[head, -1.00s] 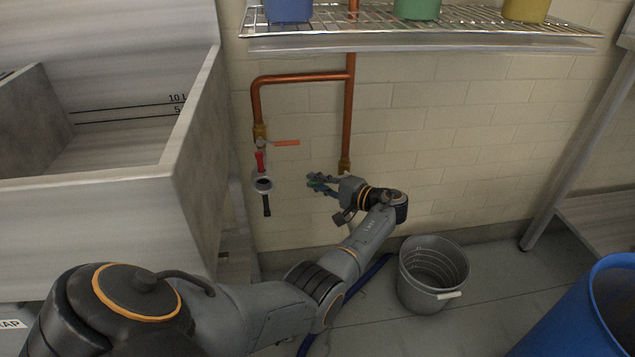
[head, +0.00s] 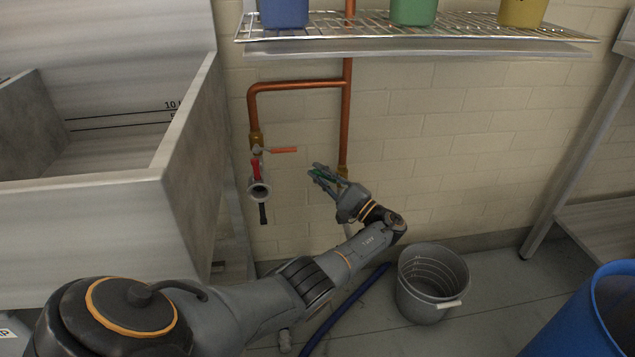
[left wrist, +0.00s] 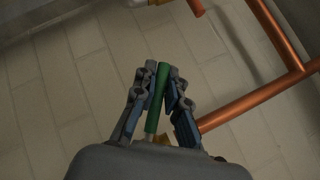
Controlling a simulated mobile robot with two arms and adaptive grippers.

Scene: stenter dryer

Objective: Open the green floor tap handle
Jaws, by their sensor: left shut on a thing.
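The green floor tap handle (left wrist: 157,97) is a short green bar between the fingers of my left gripper (left wrist: 160,92) in the left wrist view. The fingers lie along both its sides and are shut on it. In the head view, my left gripper (head: 322,175) is at the lower end of the vertical copper pipe (head: 346,120), and only a bit of green shows between the fingers. The tap's brass body (left wrist: 163,138) is mostly hidden by the gripper. My right gripper is not in view.
A wire shelf (head: 400,24) with coloured tubs is above. A grey bucket (head: 432,284) and blue barrel (head: 612,310) stand right. A steel sink (head: 100,225) is left.

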